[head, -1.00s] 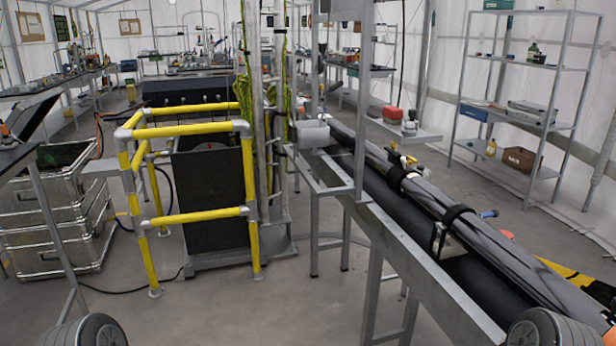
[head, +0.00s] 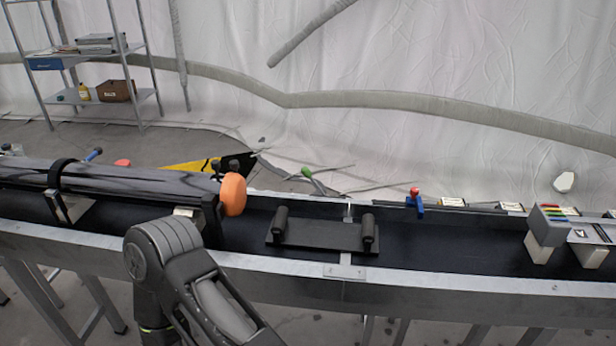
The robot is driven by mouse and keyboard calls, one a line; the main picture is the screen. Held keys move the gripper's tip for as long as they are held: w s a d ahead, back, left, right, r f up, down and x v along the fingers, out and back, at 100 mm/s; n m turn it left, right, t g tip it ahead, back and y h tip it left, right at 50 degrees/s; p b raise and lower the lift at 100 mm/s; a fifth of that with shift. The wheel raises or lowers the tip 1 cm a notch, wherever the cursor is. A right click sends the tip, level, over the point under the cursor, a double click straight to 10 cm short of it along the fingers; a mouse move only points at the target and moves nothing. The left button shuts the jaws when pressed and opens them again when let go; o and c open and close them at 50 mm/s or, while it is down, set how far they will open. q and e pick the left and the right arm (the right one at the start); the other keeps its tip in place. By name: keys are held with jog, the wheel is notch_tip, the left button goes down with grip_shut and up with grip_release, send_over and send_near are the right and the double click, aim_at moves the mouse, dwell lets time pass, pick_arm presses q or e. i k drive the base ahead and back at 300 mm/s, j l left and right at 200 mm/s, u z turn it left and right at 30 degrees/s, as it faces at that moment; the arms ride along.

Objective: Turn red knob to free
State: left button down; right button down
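A small red knob (head: 415,191) sits on top of a blue fitting (head: 416,205) at the back edge of the long metal bench, right of the middle in the head view. The exact angle of the knob is too small to tell. A large orange round piece (head: 233,194) is at the right end of the long dark tube; I cannot tell whether it turns. One of my arms shows at the lower left, in front of the bench, as dark links only. Neither of my grippers is in view, and nothing of mine touches the knob.
The bench (head: 440,286) runs across the view with a raised front rim. A dark plate with two upright posts (head: 321,235) lies in its trough. Grey blocks (head: 547,226) stand at the right. A green-handled tool (head: 307,173) is behind the bench. A shelf (head: 98,48) stands far left.

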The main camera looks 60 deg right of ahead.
aim_at(414, 191)
jog(key=z, duration=2.9)
jog(key=k+j+z, duration=0.15)
jog(key=z, duration=0.5)
